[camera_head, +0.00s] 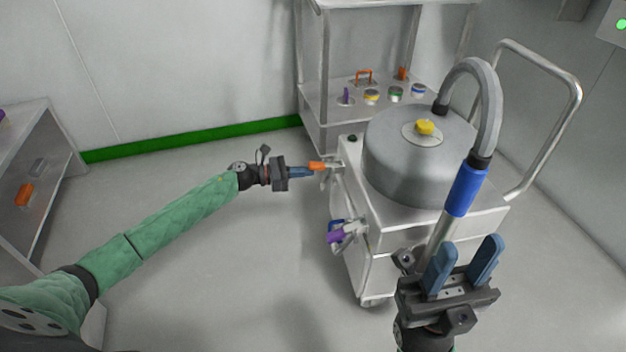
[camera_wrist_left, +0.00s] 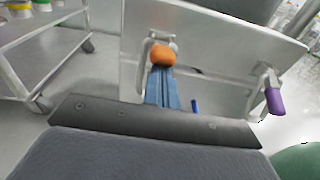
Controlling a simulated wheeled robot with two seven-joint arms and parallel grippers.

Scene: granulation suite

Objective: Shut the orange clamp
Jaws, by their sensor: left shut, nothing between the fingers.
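The orange clamp (camera_head: 319,166) is on the left side of the silver machine cart (camera_head: 400,240), near its top edge. In the left wrist view its orange handle tip (camera_wrist_left: 163,55) shows just beyond my fingertips, with a metal bracket behind it. My left gripper (camera_head: 308,171) is shut and empty, its blue fingertips at the orange handle; I cannot tell whether they touch it. The left wrist view shows the closed fingers (camera_wrist_left: 162,85) pointing at the handle. My right gripper (camera_head: 464,262) is open and empty in front of the cart.
A purple-handled clamp (camera_head: 336,236) sits lower on the cart, near a blue piece. A grey drum (camera_head: 400,160) with a hose and blue sleeve (camera_head: 466,188) tops the cart. A shelf rack (camera_head: 345,105) with coloured jars stands behind. Floor left of the cart is clear.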

